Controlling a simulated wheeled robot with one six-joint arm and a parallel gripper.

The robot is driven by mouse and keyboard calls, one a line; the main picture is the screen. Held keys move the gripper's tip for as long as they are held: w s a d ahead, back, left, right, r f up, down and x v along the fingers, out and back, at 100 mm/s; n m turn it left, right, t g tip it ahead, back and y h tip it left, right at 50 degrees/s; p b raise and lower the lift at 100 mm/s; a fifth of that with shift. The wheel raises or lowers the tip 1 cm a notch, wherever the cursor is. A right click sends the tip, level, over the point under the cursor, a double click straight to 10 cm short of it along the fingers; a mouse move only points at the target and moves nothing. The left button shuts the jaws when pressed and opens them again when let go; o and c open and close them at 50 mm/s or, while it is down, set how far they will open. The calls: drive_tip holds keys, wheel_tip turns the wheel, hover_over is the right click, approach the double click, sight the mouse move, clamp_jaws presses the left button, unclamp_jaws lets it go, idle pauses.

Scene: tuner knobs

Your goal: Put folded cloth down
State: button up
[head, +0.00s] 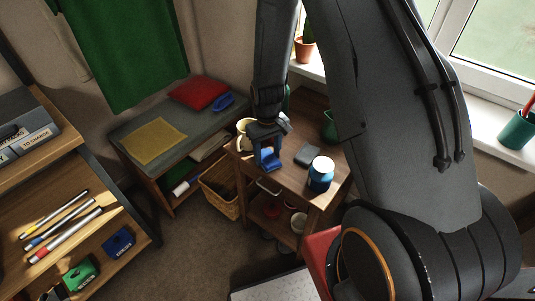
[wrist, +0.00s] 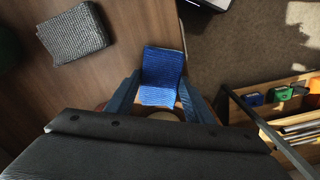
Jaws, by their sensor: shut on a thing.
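My gripper (head: 266,157) is shut on a blue folded cloth (wrist: 163,75), with one finger on each side of it in the wrist view. The cloth also shows in the head view (head: 268,160), at the left front edge of the wooden trolley top (head: 288,174). In the wrist view it lies across the line between the trolley top and the floor. I cannot tell its height above the top. A grey folded cloth (head: 307,154) lies flat on the trolley and also shows in the wrist view (wrist: 73,33), apart from the blue one.
A blue jar with a white lid (head: 320,175) stands at the trolley's front right. A cream mug (head: 243,126) and a green vessel (head: 330,128) stand farther back. Left are a wicker basket (head: 222,193) and a bench with a yellow cloth (head: 153,141) and red cloth (head: 199,92).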

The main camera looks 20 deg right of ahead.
sight(268, 156)
drive_tip(key=shift+f, duration=0.15)
drive_tip(key=o, duration=0.9)
wheel_tip(268, 156, up, 11)
drive_tip(key=b, duration=0.2)
drive_tip(key=s+r, duration=0.3)
drive_tip(key=s, duration=0.2)
drive_tip(key=s+r+m, duration=0.1)
drive_tip(key=s+r, duration=0.2)
drive_tip(key=s, duration=0.3)
drive_tip(key=s+r+m, duration=0.1)
drive_tip(key=s+r, duration=0.2)
drive_tip(key=s, duration=0.3)
drive_tip(key=shift+a+r, duration=0.1)
drive_tip(key=shift+r, duration=0.1)
